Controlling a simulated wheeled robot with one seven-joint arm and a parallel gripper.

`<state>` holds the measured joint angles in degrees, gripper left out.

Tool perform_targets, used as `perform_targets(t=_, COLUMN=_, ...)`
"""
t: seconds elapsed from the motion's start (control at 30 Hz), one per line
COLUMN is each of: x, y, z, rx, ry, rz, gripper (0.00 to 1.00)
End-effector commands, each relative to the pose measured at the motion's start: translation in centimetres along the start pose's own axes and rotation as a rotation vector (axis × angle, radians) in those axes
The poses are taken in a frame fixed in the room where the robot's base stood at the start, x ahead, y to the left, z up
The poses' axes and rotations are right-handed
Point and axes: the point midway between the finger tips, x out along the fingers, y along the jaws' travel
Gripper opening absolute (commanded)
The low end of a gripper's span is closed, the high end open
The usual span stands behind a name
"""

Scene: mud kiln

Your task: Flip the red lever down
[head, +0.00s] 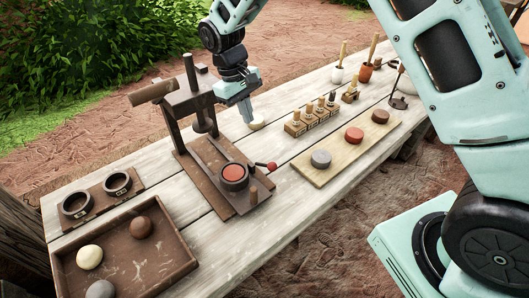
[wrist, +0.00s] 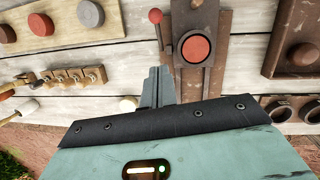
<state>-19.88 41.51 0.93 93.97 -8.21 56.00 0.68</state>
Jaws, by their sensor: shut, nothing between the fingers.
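The red lever (head: 271,165) is a short dark rod with a red ball end. It sticks out from the right side of the brown press (head: 200,155) near its round mould. In the wrist view the red ball (wrist: 155,16) is at the top, left of the press. My gripper (head: 248,117) is shut and empty, pointing down. It is beyond the lever and just right of the press upright, apart from both. In the wrist view its fingers (wrist: 158,72) are below the lever ball in the picture.
The mould holds a red disc (head: 233,172). A cream ball (head: 258,124) lies beside my gripper. Stamps in a block (head: 312,117) and a board with several discs (head: 330,165) lie to the right. A tray of balls (head: 150,272) and two rings (head: 97,193) are at the lower left.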

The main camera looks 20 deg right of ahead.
Motion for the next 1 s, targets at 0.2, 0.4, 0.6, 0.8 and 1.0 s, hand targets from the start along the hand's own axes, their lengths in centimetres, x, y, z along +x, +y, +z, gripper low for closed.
perform_targets(t=0.2, x=0.2, y=-0.1, z=0.0, rx=-0.001, ry=0.000, rz=-0.001, gripper=0.00)
perform_targets(t=0.4, x=2.3, y=0.0, z=0.2, rx=-0.001, ry=-0.005, rz=-0.001, gripper=0.00)
perform_targets(t=0.6, x=6.3, y=0.0, z=0.2, rx=-0.002, ry=-0.006, rz=-0.001, gripper=0.00)
perform_targets(t=0.8, x=10.2, y=-0.1, z=0.3, rx=-0.001, ry=-0.005, rz=-0.002, gripper=0.00)
perform_targets(t=1.0, x=11.9, y=-0.1, z=2.3, rx=-0.001, ry=-0.002, rz=-0.001, gripper=0.00)
